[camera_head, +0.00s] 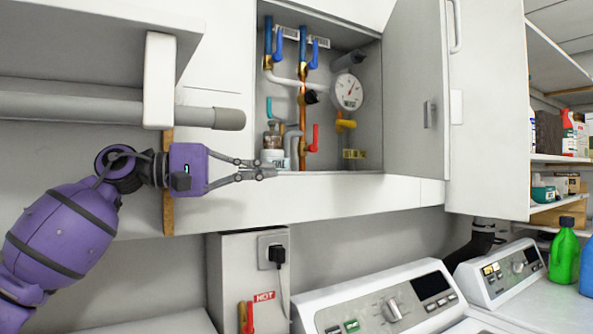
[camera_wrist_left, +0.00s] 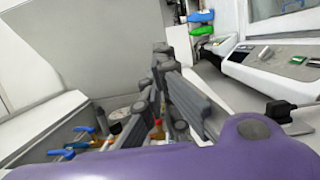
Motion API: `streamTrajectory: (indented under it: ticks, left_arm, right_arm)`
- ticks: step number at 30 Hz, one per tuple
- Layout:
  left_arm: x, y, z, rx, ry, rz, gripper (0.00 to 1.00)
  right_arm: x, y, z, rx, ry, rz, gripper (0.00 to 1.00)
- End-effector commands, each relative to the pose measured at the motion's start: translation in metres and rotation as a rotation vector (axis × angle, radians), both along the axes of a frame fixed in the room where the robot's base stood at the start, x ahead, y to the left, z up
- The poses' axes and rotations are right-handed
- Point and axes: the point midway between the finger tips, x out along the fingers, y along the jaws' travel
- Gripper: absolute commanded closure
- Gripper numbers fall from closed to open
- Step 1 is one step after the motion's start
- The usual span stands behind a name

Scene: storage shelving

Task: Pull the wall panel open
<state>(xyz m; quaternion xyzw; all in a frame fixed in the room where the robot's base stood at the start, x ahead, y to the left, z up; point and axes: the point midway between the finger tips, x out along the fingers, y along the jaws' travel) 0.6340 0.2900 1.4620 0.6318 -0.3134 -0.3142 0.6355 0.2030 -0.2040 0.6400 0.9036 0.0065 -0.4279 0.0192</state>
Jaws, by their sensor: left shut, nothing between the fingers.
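The wall panel (camera_head: 412,95) is a grey door hinged at the right of a wall recess. It stands swung wide open in the head view, with a small latch (camera_head: 430,114) on its face. It also shows as a large grey surface in the left wrist view (camera_wrist_left: 95,45). The recess (camera_head: 335,155) behind it holds pipes, valves and a round gauge (camera_head: 347,91). My left gripper (camera_head: 272,173) is shut and empty at the lower left edge of the recess, apart from the panel. My right gripper is not in view.
A white washer (camera_head: 385,300) stands below, with another machine (camera_head: 500,272) at right. Shelves at far right hold bottles, and a green bottle (camera_head: 564,252) stands below them. A grey rail (camera_head: 120,108) and its white bracket (camera_head: 160,80) lie above my left arm.

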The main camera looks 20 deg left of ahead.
Motion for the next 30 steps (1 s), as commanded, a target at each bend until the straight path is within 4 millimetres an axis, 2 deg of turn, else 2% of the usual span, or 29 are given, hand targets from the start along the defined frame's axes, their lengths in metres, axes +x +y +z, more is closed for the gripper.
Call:
streamTrajectory:
  ticks: [8, 21, 30]
  left_arm:
    - [0.004, -0.007, 0.002, -0.001, -0.001, -0.002, 1.00]
    - [0.047, -0.066, 0.007, -0.002, -0.006, -0.003, 1.00]
    - [0.060, -0.080, 0.001, 0.000, -0.002, -0.001, 1.00]
  right_arm:
    - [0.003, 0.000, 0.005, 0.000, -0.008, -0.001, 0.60]
    - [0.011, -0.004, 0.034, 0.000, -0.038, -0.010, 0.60]
    - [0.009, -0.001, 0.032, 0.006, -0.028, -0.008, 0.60]
